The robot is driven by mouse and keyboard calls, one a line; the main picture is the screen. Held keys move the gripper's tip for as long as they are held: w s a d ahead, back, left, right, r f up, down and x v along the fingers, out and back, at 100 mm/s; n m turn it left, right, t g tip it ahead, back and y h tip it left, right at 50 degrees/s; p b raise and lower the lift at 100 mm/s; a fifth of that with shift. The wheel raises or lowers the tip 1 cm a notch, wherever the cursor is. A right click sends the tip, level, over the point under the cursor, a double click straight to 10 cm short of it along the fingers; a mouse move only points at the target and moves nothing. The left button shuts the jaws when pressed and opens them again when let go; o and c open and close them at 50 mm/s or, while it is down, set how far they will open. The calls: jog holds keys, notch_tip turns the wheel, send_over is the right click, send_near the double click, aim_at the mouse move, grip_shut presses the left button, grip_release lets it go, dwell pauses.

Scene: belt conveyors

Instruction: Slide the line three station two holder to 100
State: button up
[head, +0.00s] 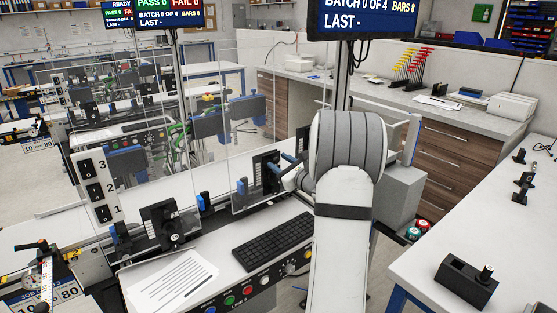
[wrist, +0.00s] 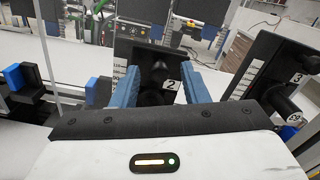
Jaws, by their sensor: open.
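The station two holder is a black upright plate with a round knob and a white "2" label (wrist: 171,86), central in the wrist view. A white scale with small marks runs along its left edge; I cannot read the value at its pointer. In the head view, a black holder plate (head: 265,172) stands at my fingertips. My gripper (wrist: 158,84) is open, with one blue finger on each side of the knob. I cannot tell whether either finger touches it. In the head view my gripper (head: 284,168) is partly hidden by my arm.
A holder labelled 3 (wrist: 285,70) stands close on the right in the wrist view. Another black holder (head: 160,226) is farther left on the line. A clear panel (head: 210,120) stands behind the rail. A keyboard (head: 273,249) and a paper sheet (head: 172,281) lie in front.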

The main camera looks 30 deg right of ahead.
jog(key=shift+w, duration=0.55)
jog(key=shift+c, duration=0.2)
jog(key=shift+a, duration=0.1)
grip_shut()
